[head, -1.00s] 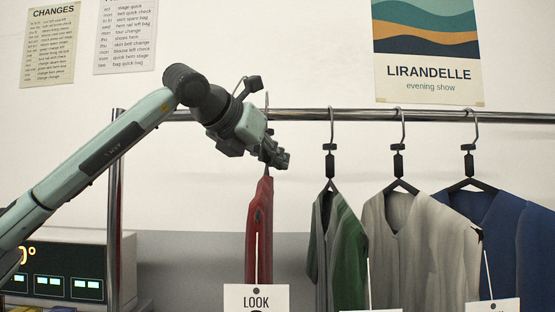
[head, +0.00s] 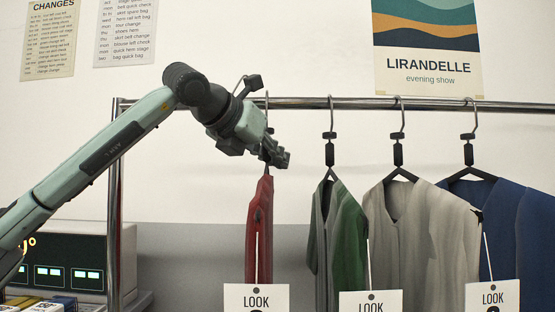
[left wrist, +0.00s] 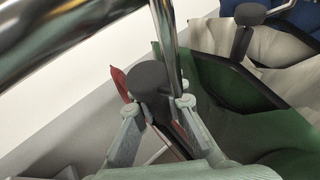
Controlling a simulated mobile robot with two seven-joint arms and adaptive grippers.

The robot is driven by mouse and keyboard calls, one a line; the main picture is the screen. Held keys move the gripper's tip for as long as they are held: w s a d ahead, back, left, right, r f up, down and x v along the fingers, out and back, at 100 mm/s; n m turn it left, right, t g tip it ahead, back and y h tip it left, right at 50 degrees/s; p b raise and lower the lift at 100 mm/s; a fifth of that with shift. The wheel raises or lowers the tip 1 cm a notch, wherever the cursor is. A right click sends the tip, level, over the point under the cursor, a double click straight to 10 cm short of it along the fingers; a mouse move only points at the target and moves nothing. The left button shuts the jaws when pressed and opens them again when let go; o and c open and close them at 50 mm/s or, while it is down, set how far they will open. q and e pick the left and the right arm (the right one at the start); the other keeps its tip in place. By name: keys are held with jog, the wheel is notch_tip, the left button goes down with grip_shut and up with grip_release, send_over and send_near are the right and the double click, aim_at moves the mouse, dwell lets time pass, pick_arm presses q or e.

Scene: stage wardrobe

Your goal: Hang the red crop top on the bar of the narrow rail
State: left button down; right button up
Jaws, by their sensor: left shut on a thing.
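The red crop top (head: 259,235) hangs narrow and nearly edge-on from its hanger in the head view. My left gripper (head: 277,158) is shut on the dark block below the hanger's hook (head: 267,98). The block also shows between the fingers in the left wrist view (left wrist: 150,78). The hook's top shows a little above the bar (head: 300,103) of the rail, left of the other hangers. Whether the hook touches the bar cannot be told. My right gripper is in neither view.
A green and grey garment (head: 345,235), a beige one (head: 425,230) and a blue one (head: 520,225) hang to the right on the same bar. The rail's upright post (head: 115,210) stands at left, beside a box with lit displays (head: 70,270). White LOOK tags (head: 257,298) hang in front.

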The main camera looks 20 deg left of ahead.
pick_arm(q)
jog(key=c, duration=1.5)
grip_release()
jog(key=v, duration=1.2)
